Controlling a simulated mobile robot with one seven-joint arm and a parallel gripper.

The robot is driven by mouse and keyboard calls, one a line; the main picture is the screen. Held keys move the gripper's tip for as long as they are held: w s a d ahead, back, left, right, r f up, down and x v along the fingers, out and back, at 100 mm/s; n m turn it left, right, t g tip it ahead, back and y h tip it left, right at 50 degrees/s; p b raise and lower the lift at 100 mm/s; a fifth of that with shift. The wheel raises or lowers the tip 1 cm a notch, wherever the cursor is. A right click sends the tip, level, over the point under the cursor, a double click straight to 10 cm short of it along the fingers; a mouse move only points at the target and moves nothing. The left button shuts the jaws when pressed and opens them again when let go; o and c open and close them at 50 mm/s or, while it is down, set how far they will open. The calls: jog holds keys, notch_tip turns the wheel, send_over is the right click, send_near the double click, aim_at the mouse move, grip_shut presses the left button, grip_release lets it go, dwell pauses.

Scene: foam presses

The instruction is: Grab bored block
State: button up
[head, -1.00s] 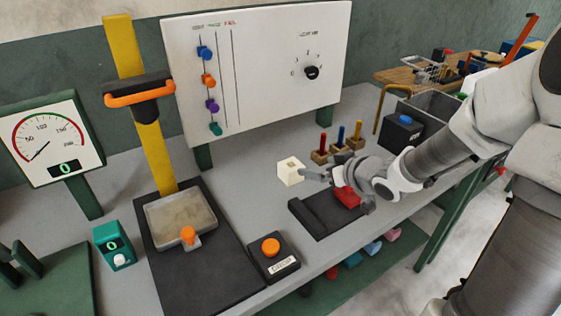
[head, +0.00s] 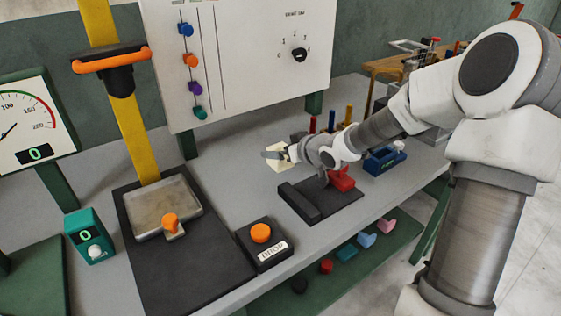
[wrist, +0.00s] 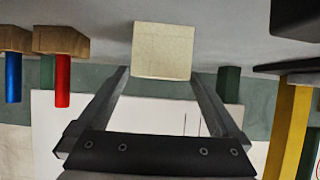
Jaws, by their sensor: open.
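The bored block (head: 279,164) is a small cream block on the grey bench, partly hidden by my gripper in the head view. In the wrist view the block (wrist: 163,50) shows a plain pale face, with no hole visible on that side. My gripper (head: 272,154) reaches in from the right at the block. In the wrist view my gripper (wrist: 161,78) is open, its two fingers on either side of the block's width. The block lies at or just beyond the fingertips. I cannot tell whether they touch it.
A black fixture (head: 310,204) with a red part (head: 341,180) stands in front of the block. A button box (head: 264,245) and a press with a metal tray (head: 148,193) are to the left. Coloured pegs stand behind my wrist. A white panel (head: 240,55) rises behind.

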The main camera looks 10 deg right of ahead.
aim_at(278, 149)
jog(key=b+x, duration=0.1)
jog(key=x, duration=0.3)
jog(key=shift+w+f+b, duration=0.1)
jog(key=shift+f+b, duration=0.25)
jog(key=shift+b, duration=0.05)
jog(key=shift+c, duration=0.2)
jog(key=c, duration=1.3)
jog(key=shift+r, duration=0.2)
jog(key=r+p, duration=0.2)
jog(key=r, duration=0.1)
jog(key=r+p, duration=0.1)
jog(key=shift+d+r+p, duration=0.3)
jog(key=shift+d+r, duration=0.05)
jog(key=shift+d, duration=0.05)
jog(key=shift+s+d+r+p, duration=0.15)
jog(key=shift+d+r+p, duration=0.85)
jog(key=shift+d+p, duration=0.8)
jog(key=shift+s+d+r+p, duration=0.15)
jog(key=shift+d+r+p, duration=0.9)
jog(key=shift+d+p, duration=0.75)
jog(key=shift+s+d+r+p, duration=0.15)
jog(key=shift+d+r+p, duration=0.85)
jog(key=shift+d+p, duration=0.75)
